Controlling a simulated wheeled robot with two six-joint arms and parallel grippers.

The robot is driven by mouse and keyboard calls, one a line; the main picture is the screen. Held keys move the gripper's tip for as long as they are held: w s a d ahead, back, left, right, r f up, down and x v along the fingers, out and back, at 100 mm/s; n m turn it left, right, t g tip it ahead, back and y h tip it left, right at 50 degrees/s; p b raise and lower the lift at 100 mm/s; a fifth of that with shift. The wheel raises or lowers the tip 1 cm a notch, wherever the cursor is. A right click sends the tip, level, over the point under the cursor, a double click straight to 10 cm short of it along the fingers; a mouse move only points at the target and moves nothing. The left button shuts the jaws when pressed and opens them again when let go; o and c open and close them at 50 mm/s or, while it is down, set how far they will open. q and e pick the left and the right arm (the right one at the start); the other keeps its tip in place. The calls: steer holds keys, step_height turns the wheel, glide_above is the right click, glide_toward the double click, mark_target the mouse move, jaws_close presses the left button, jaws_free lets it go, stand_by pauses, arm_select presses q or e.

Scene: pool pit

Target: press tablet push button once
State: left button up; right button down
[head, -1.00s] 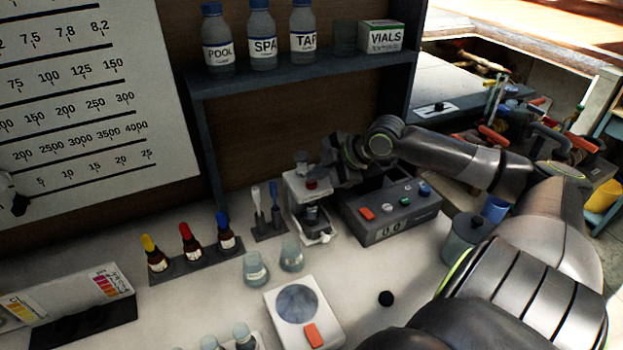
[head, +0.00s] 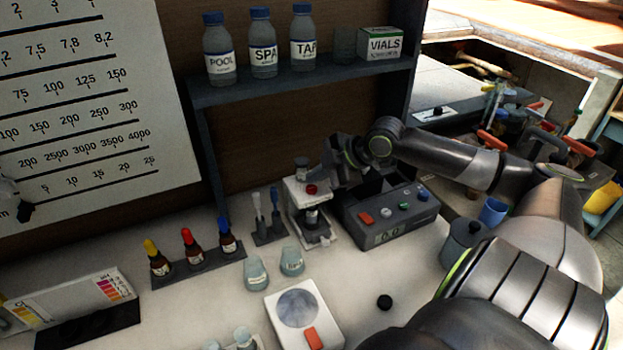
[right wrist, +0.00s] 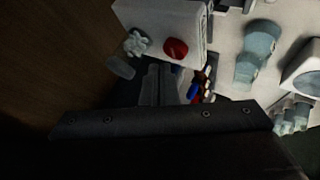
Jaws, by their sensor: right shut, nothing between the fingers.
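The button also shows in the right wrist view (right wrist: 175,48), uncovered. My right gripper (head: 334,168) is shut and empty, just right of the press and close to its top. In the wrist view its fingers (right wrist: 155,85) appear a little apart from the button. A small dark-tipped part at the left edge of the head view may be my left gripper (head: 22,208); its jaws cannot be made out.
A grey meter box (head: 385,215) with coloured buttons stands right of the press. Left of it are a stirrer holder (head: 268,236), dropper bottles (head: 190,245) and small beakers (head: 256,272). A scale (head: 325,325) is in front. A bottle shelf (head: 290,84) hangs above.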

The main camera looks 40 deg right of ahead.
mark_target(317, 190)
stand_by(0.3)
step_height(317, 190, up, 5)
steer(key=p, duration=0.5)
steer(key=shift+r, duration=0.1)
stand_by(0.8)
